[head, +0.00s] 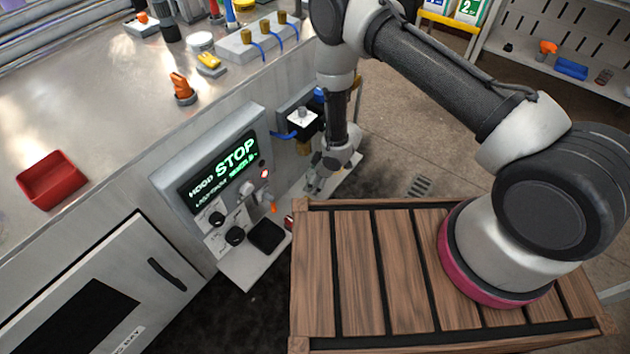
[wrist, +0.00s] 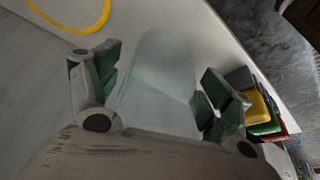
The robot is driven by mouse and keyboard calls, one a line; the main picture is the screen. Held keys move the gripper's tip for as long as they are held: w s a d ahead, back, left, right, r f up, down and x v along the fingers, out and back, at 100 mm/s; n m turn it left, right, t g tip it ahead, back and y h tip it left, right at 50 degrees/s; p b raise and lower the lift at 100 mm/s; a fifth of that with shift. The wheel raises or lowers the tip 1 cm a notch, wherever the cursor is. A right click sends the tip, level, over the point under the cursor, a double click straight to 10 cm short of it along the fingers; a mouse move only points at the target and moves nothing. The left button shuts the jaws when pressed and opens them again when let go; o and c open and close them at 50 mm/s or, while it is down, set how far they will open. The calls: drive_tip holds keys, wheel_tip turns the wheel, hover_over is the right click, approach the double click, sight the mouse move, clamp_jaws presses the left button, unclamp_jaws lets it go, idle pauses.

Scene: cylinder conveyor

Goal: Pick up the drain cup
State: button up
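A clear, see-through cup (wrist: 160,65), which looks like the drain cup, shows in the wrist view on a pale surface. My gripper (wrist: 160,88) has its two green-padded fingers spread apart, one on each side of the cup. I cannot tell whether either pad touches it. In the head view my gripper (head: 316,182) points down, low over the narrow pale ledge beside the control panel. The cup cannot be made out there; the gripper and arm cover that spot.
The control panel (head: 222,175) reading STOP stands left of my gripper, with a black square box (head: 266,235) below it. A wooden slatted top (head: 340,270) is close in front. A yellow ring (wrist: 98,18) and coloured blocks (wrist: 258,105) flank the cup.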

drive_tip(key=c, duration=0.9)
drive_tip(key=shift+r, duration=0.2)
